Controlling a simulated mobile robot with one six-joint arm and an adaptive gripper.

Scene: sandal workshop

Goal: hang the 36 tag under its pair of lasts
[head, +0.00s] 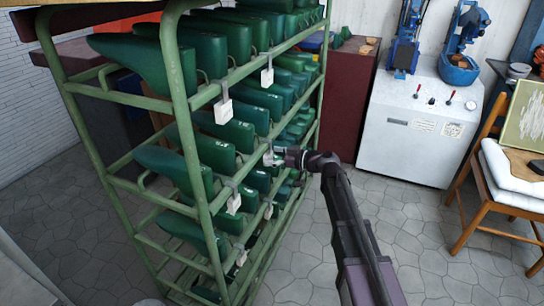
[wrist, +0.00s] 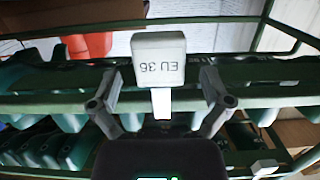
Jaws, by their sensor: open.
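The 36 tag (wrist: 158,60) is a white block marked "EU 36", upside down in the wrist view. Its narrow white strip (wrist: 161,102) lies across a green rail (wrist: 258,97) of the rack. My gripper (wrist: 160,92) is open, with one finger on each side of the tag and visible gaps to both. In the head view my gripper (head: 276,158) is at the rack's middle rail, and partly hides the tag there. Dark green lasts (head: 224,153) lie in pairs on the rack's shelves; which pair is size 36 cannot be read.
The green rack (head: 183,90) carries other white tags, including an upper one (head: 223,112), another (head: 267,77) and a lower one (head: 234,204). A white machine cabinet (head: 420,125) and wooden chair (head: 487,200) stand right. The paved floor (head: 420,235) between is clear.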

